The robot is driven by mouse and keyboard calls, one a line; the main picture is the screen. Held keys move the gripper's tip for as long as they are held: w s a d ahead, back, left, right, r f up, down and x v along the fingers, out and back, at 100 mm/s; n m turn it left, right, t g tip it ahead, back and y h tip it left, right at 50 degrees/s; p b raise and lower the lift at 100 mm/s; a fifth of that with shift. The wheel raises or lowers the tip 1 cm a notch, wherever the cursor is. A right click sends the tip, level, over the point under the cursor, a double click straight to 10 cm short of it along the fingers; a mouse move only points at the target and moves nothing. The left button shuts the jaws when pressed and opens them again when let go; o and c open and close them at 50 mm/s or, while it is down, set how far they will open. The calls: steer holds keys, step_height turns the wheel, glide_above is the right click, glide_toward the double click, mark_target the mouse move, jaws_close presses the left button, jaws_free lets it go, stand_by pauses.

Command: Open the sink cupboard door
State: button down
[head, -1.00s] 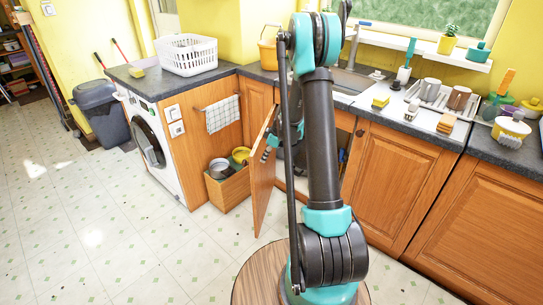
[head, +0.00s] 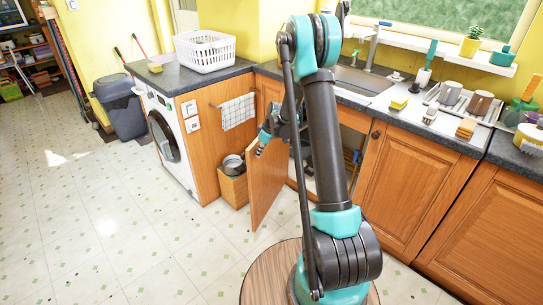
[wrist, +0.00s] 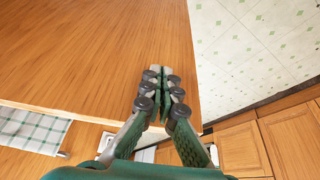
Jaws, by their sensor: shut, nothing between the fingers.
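The sink cupboard door (head: 264,188) is wooden and stands swung out from the cabinet, well open. Part of the cupboard's dark inside shows to its right, behind my arm. My gripper (head: 262,146) is at the upper part of the door, its fingers over the door's visible face. In the wrist view my gripper (wrist: 163,72) is shut and empty, its fingertips over the broad wood face of the door (wrist: 80,50), near one edge. I cannot tell whether they touch it. The door's handle is not visible.
A box with a pot (head: 233,165) stands left of the door, partly hidden by it. A washing machine (head: 168,140) and a checked towel (head: 238,111) are further left. Closed cupboard doors (head: 395,188) are on the right. The tiled floor (head: 130,220) at left is open.

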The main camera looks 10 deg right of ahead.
steer(key=w+a+m, duration=0.2)
steer(key=w+a, duration=0.8)
steer(key=a, duration=0.3)
steer(key=shift+w+m+t+h, duration=0.25)
steer(key=shift+m+t+h, duration=0.05)
steer(key=shift+m+t, duration=0.1)
